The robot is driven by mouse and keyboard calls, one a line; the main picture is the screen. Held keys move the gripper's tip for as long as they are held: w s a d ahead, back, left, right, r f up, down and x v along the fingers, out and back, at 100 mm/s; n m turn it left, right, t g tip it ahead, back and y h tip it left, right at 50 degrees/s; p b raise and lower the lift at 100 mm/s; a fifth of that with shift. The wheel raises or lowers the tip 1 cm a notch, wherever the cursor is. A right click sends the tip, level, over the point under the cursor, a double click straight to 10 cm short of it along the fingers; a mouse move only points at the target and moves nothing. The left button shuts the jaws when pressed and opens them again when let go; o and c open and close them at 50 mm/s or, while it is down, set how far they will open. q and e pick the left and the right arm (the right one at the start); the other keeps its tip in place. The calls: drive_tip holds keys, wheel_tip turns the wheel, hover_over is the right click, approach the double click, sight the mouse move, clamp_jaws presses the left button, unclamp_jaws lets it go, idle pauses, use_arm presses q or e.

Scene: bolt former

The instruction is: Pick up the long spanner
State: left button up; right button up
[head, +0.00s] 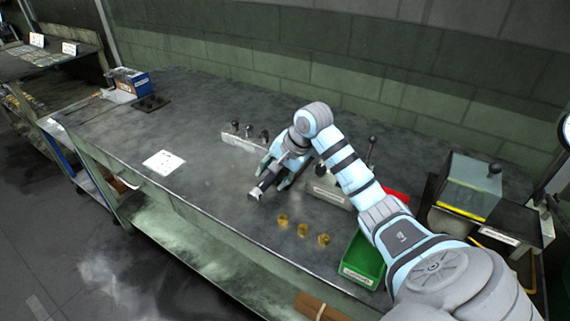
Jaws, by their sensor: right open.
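My right gripper (270,183) reaches in from the right on its pale blue arm. It is open, low over the front middle of the grey workbench (205,120), with its fingers pointing down and left. A small dark and grey piece shows at the fingers, and I cannot tell whether it is part of the gripper or a tool. I cannot make out the long spanner for certain; the gripper and arm hide part of the bench. My left gripper is not in view.
Several brass pieces (302,230) stand near the front edge. A green bin (362,262) and red bin (396,196) are right, beside a boxy machine (470,185). A block with black knobs (245,140) stands behind the gripper. The bench is clear around a white card (163,162).

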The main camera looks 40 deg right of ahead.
drive_tip(key=shift+s+r, duration=0.1)
clamp_jaws()
drive_tip(key=shift+r, duration=0.1)
use_arm(q)
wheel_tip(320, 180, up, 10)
drive_tip(key=p, duration=0.9)
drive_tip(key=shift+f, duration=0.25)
use_arm(e)
wheel_tip(320, 180, up, 20)
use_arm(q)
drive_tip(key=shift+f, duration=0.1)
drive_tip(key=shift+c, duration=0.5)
